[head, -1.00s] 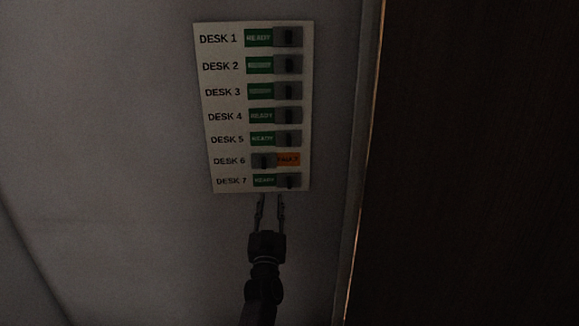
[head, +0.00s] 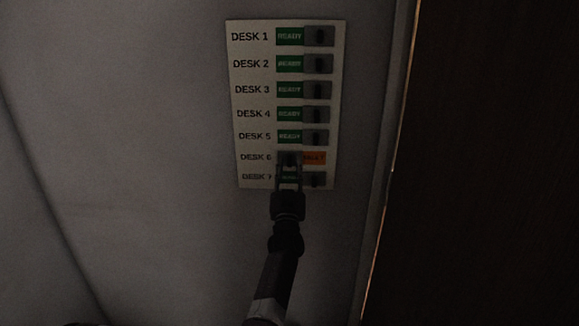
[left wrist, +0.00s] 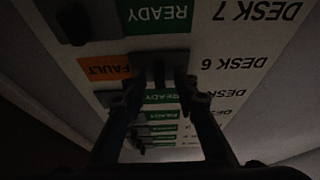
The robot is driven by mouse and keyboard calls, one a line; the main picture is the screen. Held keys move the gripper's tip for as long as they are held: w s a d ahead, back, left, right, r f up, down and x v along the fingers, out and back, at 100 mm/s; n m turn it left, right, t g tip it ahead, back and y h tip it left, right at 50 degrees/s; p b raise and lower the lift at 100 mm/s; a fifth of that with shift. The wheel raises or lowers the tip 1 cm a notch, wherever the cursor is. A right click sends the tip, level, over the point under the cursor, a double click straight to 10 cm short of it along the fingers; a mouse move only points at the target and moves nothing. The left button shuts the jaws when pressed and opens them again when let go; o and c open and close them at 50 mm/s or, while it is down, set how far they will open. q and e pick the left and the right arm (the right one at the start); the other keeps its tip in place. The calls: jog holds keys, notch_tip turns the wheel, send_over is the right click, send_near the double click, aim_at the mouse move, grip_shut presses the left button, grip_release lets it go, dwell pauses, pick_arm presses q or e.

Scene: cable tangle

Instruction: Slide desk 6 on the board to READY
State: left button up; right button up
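The white board (head: 240,95) hangs on the grey wall with a column of desk rows. In the desk 6 row the grey slider (head: 283,157) sits at the left and the orange FAULT label (head: 315,158) shows to its right. My left gripper (head: 289,168) reaches up from below to this slider and partly covers the desk 7 row. In the left wrist view the board is upside down, and the two fingertips (left wrist: 161,80) stand apart on either side of the dark knob on the desk 6 slider (left wrist: 160,62). Contact with the knob cannot be told. My right gripper is out of view.
The desk 5 slider (head: 317,137) is just above and the desk 7 slider (head: 315,180) just below; both sit at the right beside green READY labels. Desks 1 to 4 look the same. A dark brown panel (head: 490,160) stands right of the wall; the wall left of the board is bare.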

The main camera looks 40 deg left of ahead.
pick_arm(q)
grip_shut()
dwell(0.3)
jog(key=w+d, duration=0.2)
jog(key=d, duration=0.1)
jog(key=w+d+b, duration=0.1)
jog(key=w+d, duration=0.2)
jog(key=shift+w+d, duration=0.15)
grip_release()
jog(key=shift+d, duration=0.1)
jog(key=v, duration=0.7)
